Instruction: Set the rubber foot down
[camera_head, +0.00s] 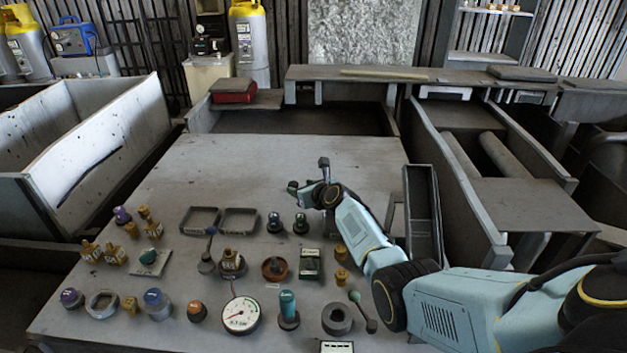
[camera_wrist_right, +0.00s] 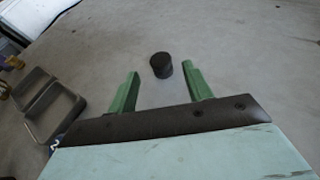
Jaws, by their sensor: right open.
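The rubber foot, a short black cylinder (camera_wrist_right: 161,65), stands upright on the grey table in the right wrist view. I cannot pick it out clearly in the head view, where my gripper is around that spot. My right gripper (camera_head: 308,177) is over the far middle part of the table. Its two green fingers (camera_wrist_right: 160,72) are spread wide, with the foot between and a little beyond their tips, and clear space shows on both sides. My left gripper is not in view.
Two shallow grey frames (camera_head: 201,219) (camera_head: 239,221) lie left of my arm. Several knobs, brass parts and a round gauge (camera_head: 240,315) crowd the near table. A long dark bin (camera_head: 423,215) stands at the right. The table's far left part is bare.

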